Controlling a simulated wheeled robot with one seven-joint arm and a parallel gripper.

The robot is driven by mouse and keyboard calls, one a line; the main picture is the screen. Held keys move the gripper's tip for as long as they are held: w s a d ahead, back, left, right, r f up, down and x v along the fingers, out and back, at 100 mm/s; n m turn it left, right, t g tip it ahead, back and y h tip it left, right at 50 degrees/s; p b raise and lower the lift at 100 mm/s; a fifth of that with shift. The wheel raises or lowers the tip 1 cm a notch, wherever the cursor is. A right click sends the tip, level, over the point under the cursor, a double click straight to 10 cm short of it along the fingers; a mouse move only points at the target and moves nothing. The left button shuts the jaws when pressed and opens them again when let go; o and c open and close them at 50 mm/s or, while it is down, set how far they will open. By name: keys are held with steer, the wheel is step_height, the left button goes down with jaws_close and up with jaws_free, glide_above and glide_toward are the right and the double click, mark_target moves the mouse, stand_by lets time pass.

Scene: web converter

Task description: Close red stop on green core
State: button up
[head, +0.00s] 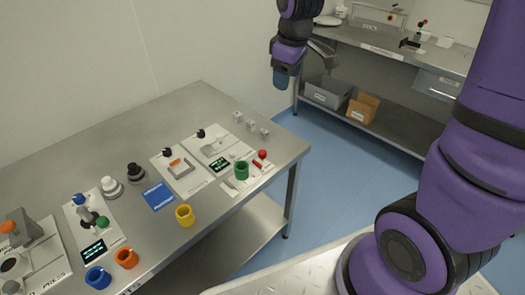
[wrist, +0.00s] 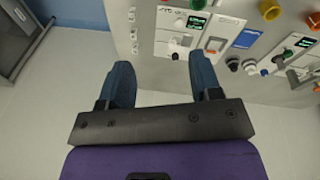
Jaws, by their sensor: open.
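A green core (head: 241,170), a ring-like cylinder, stands at the right end of the near table in the head view. It also shows cut off at the top edge of the wrist view (wrist: 201,3). Just right of it on the same white panel are a red knob (head: 263,154) and a small red bar (head: 257,165), apart from the core. I cannot tell which of these is the red stop. My gripper (head: 281,80) is raised beyond the far right corner of the table, well away from the core. Its two blue fingers (wrist: 162,80) are apart with nothing between them.
The metal table (head: 214,103) carries panels with black knobs, yellow (head: 185,215), orange (head: 126,258) and blue (head: 97,277) rings, and a blue card (head: 158,196). Small grey blocks (head: 251,124) sit near its far edge. A second bench (head: 390,50) stands at back right. Blue floor lies between.

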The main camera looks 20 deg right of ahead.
steer(key=w+a+f+n+g, duration=0.1)
steer(key=w+f+n, duration=0.15)
steer(key=f, duration=0.35)
steer(key=w+a+f+n, duration=0.1)
steer(key=w+f, duration=0.3)
steer(key=f, duration=0.1)
steer(key=n+g, duration=0.1)
steer(key=n, duration=0.1)
glide_toward(262, 152)
step_height(262, 152, down, 9)
steer(key=shift+w+d+f, duration=0.1)
steer(key=shift+f, duration=0.1)
steer(key=c, duration=0.7)
